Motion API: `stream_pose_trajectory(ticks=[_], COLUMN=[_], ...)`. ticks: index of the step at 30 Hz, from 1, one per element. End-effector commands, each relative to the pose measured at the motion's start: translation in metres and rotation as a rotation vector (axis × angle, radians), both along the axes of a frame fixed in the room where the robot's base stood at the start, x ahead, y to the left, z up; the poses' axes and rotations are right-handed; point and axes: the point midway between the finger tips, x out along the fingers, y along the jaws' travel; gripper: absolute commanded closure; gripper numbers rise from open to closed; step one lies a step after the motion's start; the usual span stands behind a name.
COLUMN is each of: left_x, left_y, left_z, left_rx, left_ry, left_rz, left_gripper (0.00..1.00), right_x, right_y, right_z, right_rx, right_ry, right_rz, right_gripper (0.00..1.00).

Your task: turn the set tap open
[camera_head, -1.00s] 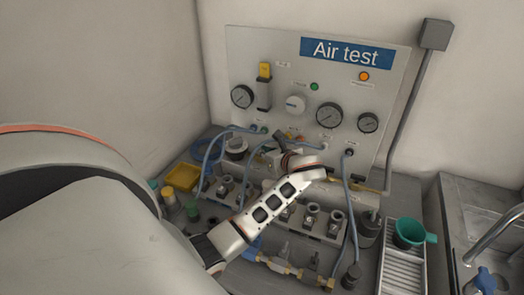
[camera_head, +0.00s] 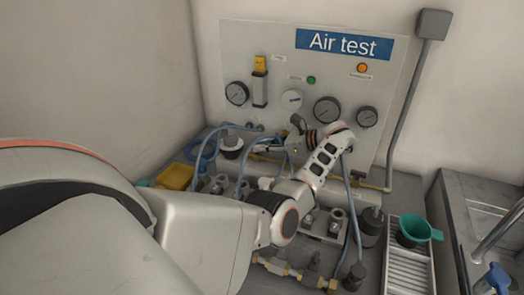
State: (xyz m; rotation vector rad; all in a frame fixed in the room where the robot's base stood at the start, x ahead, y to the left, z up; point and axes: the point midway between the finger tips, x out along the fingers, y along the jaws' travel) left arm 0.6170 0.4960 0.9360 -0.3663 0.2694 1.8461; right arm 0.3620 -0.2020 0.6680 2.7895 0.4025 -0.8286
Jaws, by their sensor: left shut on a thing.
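My left arm comes in from the left and bends up to the lower middle of the Air test panel (camera_head: 250,40). My left gripper (camera_head: 288,139) is small and dark and points left from the wrist, just in front of the panel's lower edge. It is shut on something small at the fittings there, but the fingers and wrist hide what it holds. I cannot make out the set tap for certain. A white round knob (camera_head: 291,99) on the panel shows just above the gripper, apart from it. My right gripper is not in view.
Gauges (camera_head: 327,110), blue hoses and metal fittings (camera_head: 336,222) crowd around the arm. Brass fittings (camera_head: 290,270) lie in front. A yellow tray (camera_head: 175,177) is at the left.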

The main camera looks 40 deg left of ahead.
Motion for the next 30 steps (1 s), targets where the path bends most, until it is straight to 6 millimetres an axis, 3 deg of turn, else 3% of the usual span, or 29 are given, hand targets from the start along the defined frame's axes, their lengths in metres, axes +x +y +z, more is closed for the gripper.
stream_pose_trajectory(ticks=[16,17,18,30], left_x=[-0.0003,-0.0003,-0.0003,0.0002], left_y=[0.0015,0.0016,0.0015,0.0009], left_z=[0.0002,0.0002,0.0002,0.0036], left_rx=[0.000,-0.001,0.000,-0.001], left_ry=[-0.001,-0.001,-0.001,-0.002], left_rz=[0.021,0.022,0.021,0.020], left_gripper=[1.00,0.83,0.74,0.74], right_x=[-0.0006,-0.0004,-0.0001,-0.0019], right_y=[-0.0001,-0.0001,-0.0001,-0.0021], right_z=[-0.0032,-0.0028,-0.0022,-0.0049], right_rx=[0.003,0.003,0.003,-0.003], right_ry=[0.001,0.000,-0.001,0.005], right_rz=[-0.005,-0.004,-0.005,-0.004], right_gripper=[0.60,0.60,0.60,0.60])
